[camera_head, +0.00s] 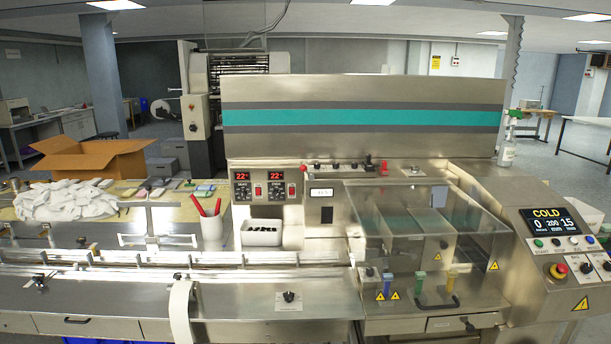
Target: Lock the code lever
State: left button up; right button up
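The flow wrapper (350,88) fills the middle of the head view. A small red upright part (384,167) stands on its deck, right of a row of small knobs (338,166). I cannot tell for sure whether this red part is the code lever, or whether it is locked. A panel with a small white display (320,192) sits below the knobs. Neither of my grippers shows in this view.
A clear guard (420,225) covers the right part of the deck. A control console (555,235) reading COLD stands at the right. A cup with red pens (213,230), a white bin (262,236) and an open cardboard box (90,157) are at the left.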

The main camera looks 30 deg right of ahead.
aim_at(303, 168)
jog(key=i+l+u, duration=0.1)
jog(key=i+l, duration=0.55)
jog(key=i, duration=0.15)
